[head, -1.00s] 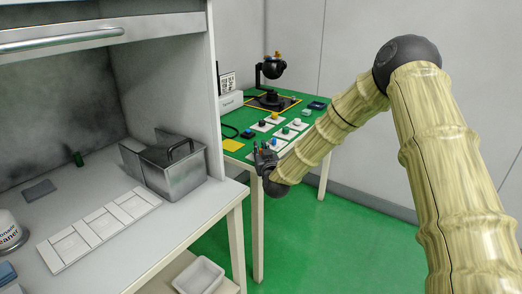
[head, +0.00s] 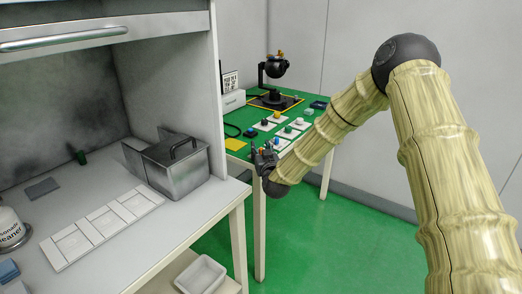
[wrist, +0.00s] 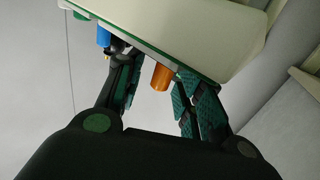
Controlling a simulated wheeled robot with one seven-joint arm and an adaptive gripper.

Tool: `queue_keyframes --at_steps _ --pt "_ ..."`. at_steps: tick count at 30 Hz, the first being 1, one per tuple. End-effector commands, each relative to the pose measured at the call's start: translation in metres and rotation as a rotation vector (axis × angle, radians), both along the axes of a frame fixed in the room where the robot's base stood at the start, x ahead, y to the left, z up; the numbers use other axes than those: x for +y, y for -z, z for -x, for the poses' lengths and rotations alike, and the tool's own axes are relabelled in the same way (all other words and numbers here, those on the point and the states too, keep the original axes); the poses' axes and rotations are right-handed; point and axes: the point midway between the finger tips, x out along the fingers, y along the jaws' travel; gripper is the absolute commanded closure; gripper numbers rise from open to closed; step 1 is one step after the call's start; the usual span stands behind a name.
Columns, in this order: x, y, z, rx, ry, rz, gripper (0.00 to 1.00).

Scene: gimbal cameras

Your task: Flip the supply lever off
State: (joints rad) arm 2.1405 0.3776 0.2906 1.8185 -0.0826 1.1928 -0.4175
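My gripper (head: 264,155) is at the near edge of the green table (head: 240,147), in front of the small devices on it. In the wrist view my gripper (wrist: 160,78) is open, with its two fingers apart. An orange cylinder (wrist: 161,77) shows between the fingers, by the edge of a pale panel (wrist: 190,25). I cannot tell whether a finger touches it. A blue cylinder (wrist: 104,37) is beyond the left finger. I cannot tell for certain which part is the supply lever.
Several small coloured parts on white plates (head: 283,143) lie close to my gripper. A black stand (head: 274,75) is at the back of the table. A bench with a metal box (head: 178,170) stands on the left. Green floor (head: 320,235) is clear in front.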

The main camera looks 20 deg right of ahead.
Motion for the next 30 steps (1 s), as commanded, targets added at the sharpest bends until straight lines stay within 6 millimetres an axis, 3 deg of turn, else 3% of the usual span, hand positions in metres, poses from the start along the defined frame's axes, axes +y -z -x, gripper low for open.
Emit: queue_keyframes --at_steps 7,21,30 --pt "0.002 0.000 0.020 0.002 -0.001 0.000 0.63" --pt "0.008 0.001 0.100 0.002 -0.002 0.000 0.63" --pt "0.009 0.001 0.119 0.001 -0.001 0.000 0.63"
